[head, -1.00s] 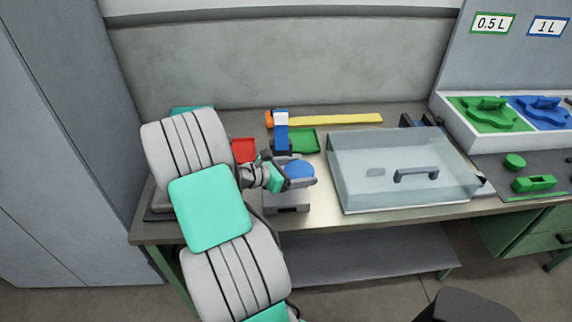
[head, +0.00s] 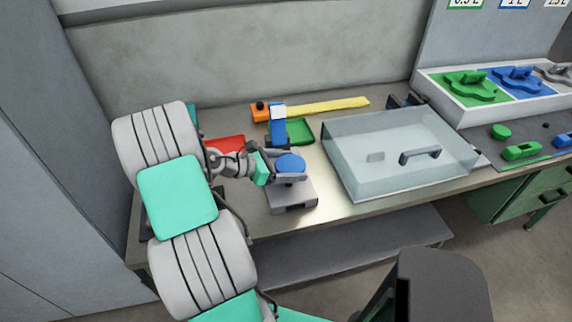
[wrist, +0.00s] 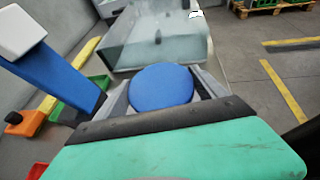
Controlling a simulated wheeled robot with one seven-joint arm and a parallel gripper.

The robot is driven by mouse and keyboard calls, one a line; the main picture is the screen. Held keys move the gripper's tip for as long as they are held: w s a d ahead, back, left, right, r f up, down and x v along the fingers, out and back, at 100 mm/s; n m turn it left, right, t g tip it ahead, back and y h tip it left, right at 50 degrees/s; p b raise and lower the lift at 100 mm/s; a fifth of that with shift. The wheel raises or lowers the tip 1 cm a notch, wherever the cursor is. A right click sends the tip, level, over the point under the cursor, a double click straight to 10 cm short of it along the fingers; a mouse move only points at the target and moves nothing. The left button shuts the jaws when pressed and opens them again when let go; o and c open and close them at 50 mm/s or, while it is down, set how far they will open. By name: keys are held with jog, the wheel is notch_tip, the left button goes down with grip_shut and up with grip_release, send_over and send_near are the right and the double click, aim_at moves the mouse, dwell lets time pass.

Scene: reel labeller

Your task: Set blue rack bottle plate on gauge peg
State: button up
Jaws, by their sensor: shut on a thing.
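A blue round plate (head: 290,163) is held between the fingers of my gripper (head: 291,177). The plate also shows in the wrist view (wrist: 161,87), flat side up, with a finger on either side of it. My gripper (wrist: 163,98) is shut on it. The plate is over a grey machine base (head: 292,196) with a blue post (head: 278,131) and white top behind. The post shows at the left of the wrist view (wrist: 62,78). The gauge peg is not visible; I cannot tell whether the plate touches anything beneath.
A clear cover (head: 360,175) with a dark handle stands right of the machine. A rack with green and blue plates (head: 518,79) and a board with a green disc (head: 501,132) are farther right.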

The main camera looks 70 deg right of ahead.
jog(key=shift+f+b, duration=1.75)
jog(key=shift+f, duration=0.25)
jog(key=shift+w+r+p, duration=0.1)
jog(key=shift+r+p, duration=0.05)
jog(key=shift+p, duration=0.3)
jog(key=shift+a, duration=0.15)
jog(key=shift+p, duration=0.8)
jog(key=shift+w+f, duration=0.1)
jog(key=shift+f, duration=0.6)
jog(key=o, duration=1.2)
jog(key=shift+c, duration=0.2)
